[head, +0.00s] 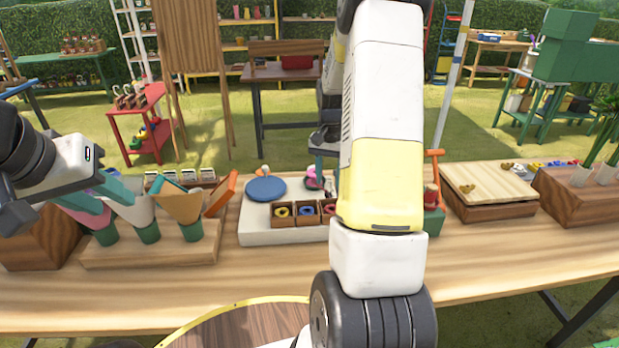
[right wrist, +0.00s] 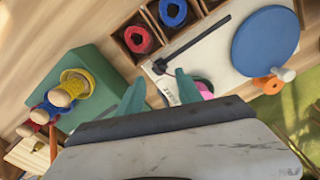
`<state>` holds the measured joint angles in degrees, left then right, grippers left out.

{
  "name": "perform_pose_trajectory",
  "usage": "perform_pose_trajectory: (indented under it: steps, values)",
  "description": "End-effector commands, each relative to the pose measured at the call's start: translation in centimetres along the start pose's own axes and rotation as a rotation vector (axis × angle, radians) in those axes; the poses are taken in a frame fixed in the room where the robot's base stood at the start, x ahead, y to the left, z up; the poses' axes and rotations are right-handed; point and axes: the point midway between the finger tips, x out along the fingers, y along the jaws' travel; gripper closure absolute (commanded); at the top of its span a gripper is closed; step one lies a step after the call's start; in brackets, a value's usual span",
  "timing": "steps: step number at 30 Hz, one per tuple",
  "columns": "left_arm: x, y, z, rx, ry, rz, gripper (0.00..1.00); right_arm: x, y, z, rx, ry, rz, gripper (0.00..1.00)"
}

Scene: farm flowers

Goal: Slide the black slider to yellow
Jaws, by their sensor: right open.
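A white board (head: 262,232) lies on the table and also shows in the right wrist view (right wrist: 230,100). A thin black strip (right wrist: 205,36) runs along it beside a row of compartments, with a wider black end, apparently the slider (right wrist: 159,67), near the red compartment. The compartments hold a yellow ring (head: 282,212), a blue ring (head: 306,210) and a red ring (right wrist: 138,38). My right gripper (right wrist: 160,92) is open above the board, close to the slider's end. My arm hides much of it in the head view. My left gripper (head: 97,193) is open at the far left.
A blue disc (head: 265,189) lies behind the compartments. A green box (right wrist: 104,68) with ring-stacked pegs stands beside the board. Green pots with cones stand on a wooden block (head: 160,250) at left. The table's front is mostly clear.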

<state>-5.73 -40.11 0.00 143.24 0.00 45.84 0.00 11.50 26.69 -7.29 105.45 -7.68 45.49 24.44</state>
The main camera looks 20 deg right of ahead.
Motion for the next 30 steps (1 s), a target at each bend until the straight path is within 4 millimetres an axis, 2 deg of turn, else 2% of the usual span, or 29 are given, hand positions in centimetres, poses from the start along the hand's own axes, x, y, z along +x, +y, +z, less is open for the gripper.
perform_pose_trajectory:
  steps: [3, 9, 19, 25, 26, 30]
  values:
    - [0.0, 0.0, 0.0, 0.0, 0.0, 0.0, 0.64, 2.1, 0.0, 0.1, 0.0, -0.003, 0.001, 0.58]
    - [0.0, 0.0, 0.0, 0.0, 0.0, 0.0, 0.64, 4.2, 0.0, 0.1, 0.0, -0.002, 0.0, 0.58]
    - [0.0, 0.0, 0.0, 0.0, 0.0, 0.0, 0.64, 4.5, 0.0, 0.0, -0.001, 0.001, -0.001, 0.58]
    - [0.0, 0.0, 0.0, 0.0, 0.0, 0.0, 0.64, 4.5, 0.0, 0.0, -0.001, 0.001, -0.001, 0.97]
    - [0.0, 0.0, 0.0, 0.0, 0.0, 0.0, 0.64, 4.5, 0.0, 0.0, -0.001, 0.001, -0.001, 1.0]
    - [0.0, 0.0, 0.0, 0.0, 0.0, 0.0, 0.64, 4.5, 0.0, 0.0, -0.001, 0.001, -0.001, 1.0]
